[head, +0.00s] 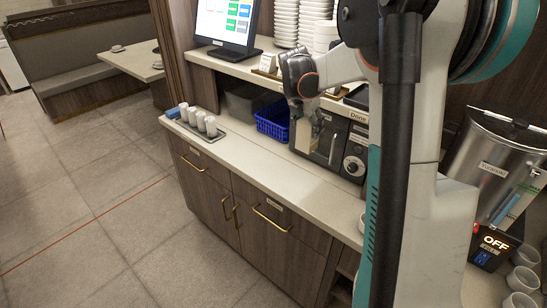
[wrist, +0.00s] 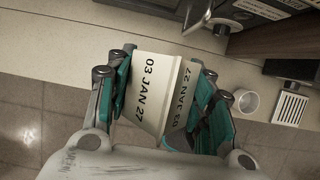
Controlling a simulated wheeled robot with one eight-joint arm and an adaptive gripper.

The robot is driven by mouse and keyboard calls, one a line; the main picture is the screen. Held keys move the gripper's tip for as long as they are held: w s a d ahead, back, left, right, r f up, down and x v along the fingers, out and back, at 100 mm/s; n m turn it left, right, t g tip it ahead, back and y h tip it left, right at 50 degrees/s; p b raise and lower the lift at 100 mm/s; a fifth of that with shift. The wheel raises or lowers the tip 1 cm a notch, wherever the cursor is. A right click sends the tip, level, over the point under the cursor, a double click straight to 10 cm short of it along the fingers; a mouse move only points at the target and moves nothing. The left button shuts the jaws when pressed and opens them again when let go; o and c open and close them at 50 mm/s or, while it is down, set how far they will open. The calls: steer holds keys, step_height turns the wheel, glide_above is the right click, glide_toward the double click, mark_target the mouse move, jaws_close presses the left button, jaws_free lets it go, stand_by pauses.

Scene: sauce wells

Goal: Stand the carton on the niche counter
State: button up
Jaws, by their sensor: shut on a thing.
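The carton (wrist: 158,95) is pale cream with "03 JAN 27" printed on two faces. In the wrist view it sits between the teal fingers of my gripper (wrist: 165,98), which are shut on it from both sides. The niche counter (head: 250,158) is a long light slab over wooden drawers. I cannot tell whether the carton touches it.
A tray of several white cups (head: 197,122) stands at the counter's left end. A blue basket (head: 273,120) and a dark machine with a dial (head: 352,167) line the back. A shelf with a monitor (head: 226,22) runs above. The front middle counter is clear.

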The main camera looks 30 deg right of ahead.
step_height(320, 180, down, 18)
steer(key=b, duration=0.4)
steer(key=shift+f, duration=0.1)
steer(key=shift+f, duration=0.15)
steer(key=o, duration=1.5)
steer(key=p+v, duration=0.2)
steer(key=v, duration=1)
steer(key=shift+r+p, duration=0.25)
steer(key=shift+p, duration=0.1)
